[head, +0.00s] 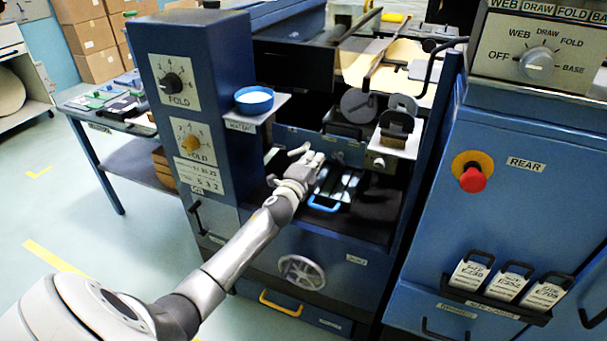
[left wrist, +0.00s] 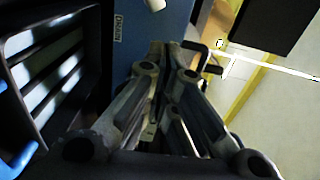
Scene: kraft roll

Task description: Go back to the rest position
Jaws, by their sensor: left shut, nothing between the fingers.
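My left gripper (head: 308,160) reaches into the open bay of the blue machine (head: 290,262) in the head view. It is shut and empty. It is just above and left of a dark tray (head: 337,186) with pale strips and a blue handle. In the left wrist view the fingers of the left gripper (left wrist: 172,50) come together near a blue panel (left wrist: 125,30). The tray (left wrist: 92,75) shows at the left of that view. I cannot tell whether the gripper touches anything. My right gripper is not in view.
A blue bowl (head: 254,100) sits on a small shelf left of the gripper. A dial column (head: 190,100) stands close on the left. A cabinet with a red button (head: 472,179) stands on the right. A handwheel (head: 301,272) juts out below. The floor at left is clear.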

